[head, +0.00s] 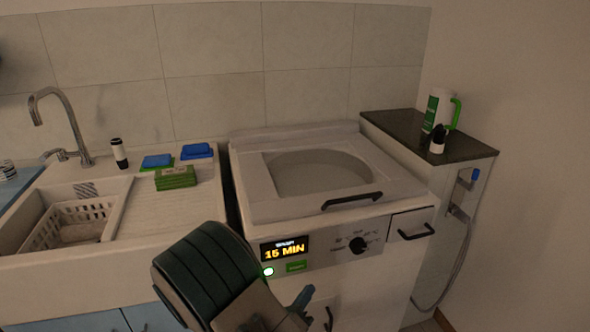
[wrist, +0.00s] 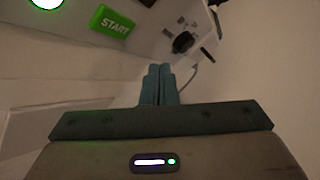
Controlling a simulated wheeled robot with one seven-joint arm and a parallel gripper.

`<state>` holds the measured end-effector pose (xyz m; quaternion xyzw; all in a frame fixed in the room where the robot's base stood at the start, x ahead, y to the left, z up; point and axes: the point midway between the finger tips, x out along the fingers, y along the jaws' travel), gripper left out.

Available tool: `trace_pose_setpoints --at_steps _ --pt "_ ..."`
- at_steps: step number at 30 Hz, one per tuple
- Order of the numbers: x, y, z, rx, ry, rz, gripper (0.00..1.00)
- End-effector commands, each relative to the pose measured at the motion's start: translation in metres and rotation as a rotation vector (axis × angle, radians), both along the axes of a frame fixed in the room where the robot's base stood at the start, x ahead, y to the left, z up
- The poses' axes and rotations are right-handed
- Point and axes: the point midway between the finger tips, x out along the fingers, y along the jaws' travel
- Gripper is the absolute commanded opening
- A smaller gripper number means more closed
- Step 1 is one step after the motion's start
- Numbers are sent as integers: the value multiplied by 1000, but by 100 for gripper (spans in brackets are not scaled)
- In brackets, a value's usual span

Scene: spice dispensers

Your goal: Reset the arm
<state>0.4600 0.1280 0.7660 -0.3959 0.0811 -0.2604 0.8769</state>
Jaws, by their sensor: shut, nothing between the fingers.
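My gripper (head: 303,299) is at the bottom middle of the head view, in front of the washing machine (head: 330,262). In the wrist view my gripper's fingers (wrist: 159,72) are pressed together, with nothing between them. They point past the machine's control panel, apart from the green START button (wrist: 113,22). That button (head: 297,266) also shows in the head view, just right of a lit round white light (head: 268,271). The display (head: 285,249) above them reads 15 MIN. The black dial (head: 357,244) is to the right. The machine's top lid (head: 240,168) is down.
A sink counter (head: 130,215) with a white basket (head: 80,218), sponges (head: 176,177) and a small bottle (head: 119,153) stands at left. A dark shelf (head: 478,150) with a green-white jug (head: 433,108) is at right. A hose (head: 464,262) hangs below it. The right wall is bare.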

Motion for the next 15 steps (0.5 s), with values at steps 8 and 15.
trace_pose_setpoints --at_steps 8,15 --pt "-23 -87 63 376 -136 -420 0" --pt "-74 -150 104 798 -353 -865 0"
